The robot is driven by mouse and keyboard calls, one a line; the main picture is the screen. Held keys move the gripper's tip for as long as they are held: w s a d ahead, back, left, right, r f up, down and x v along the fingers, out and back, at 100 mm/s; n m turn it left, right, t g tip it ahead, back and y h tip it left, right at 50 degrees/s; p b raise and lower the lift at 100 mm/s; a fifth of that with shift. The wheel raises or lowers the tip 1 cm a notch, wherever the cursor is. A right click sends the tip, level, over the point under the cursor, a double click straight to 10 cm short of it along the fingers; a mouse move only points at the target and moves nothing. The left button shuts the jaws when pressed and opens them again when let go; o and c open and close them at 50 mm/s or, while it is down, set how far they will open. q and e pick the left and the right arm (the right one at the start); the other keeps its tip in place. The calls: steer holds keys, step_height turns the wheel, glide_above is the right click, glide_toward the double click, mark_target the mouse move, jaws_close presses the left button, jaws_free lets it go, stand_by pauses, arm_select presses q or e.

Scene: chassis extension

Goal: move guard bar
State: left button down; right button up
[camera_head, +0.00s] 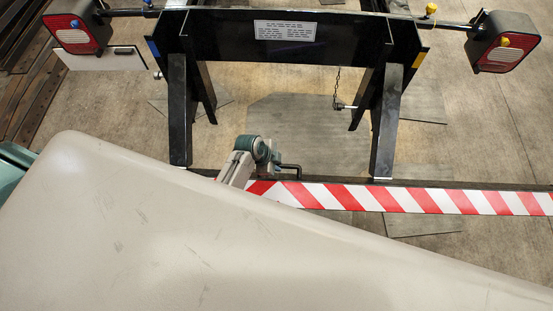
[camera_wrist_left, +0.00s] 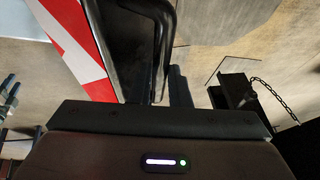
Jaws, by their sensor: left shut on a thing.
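The guard bar (camera_head: 400,199), with red and white slanted stripes, runs across the head view below the black frame and out past the right edge. Its left end is hidden. Part of the striped face also shows in the left wrist view (camera_wrist_left: 72,40). A bent black handle (camera_head: 291,167) stands at the bar's left part and shows in the left wrist view (camera_wrist_left: 163,30). My right gripper is not in view.
A black frame (camera_head: 225,45) with two legs stands behind the bar. Red and white lamps hang at its left (camera_head: 72,35) and right (camera_head: 505,44). A chain with a pin (camera_head: 339,103) hangs by the right leg. The lower head view is blocked.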

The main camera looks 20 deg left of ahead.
arm_select(q)
steer(key=shift+r, duration=0.4)
steer(key=c, duration=1.4)
jaws_free()
steer(key=shift+w+f, duration=0.15)
steer(key=shift+w, duration=0.05)
steer(key=shift+o, duration=0.2)
steer(key=shift+f, duration=0.1)
steer(key=shift+s+a+r, duration=0.15)
steer(key=shift+s+r, duration=0.1)
steer(key=shift+r, duration=0.2)
steer(key=b+v, duration=0.1)
steer(key=v, duration=0.9)
steer(key=shift+b, duration=0.4)
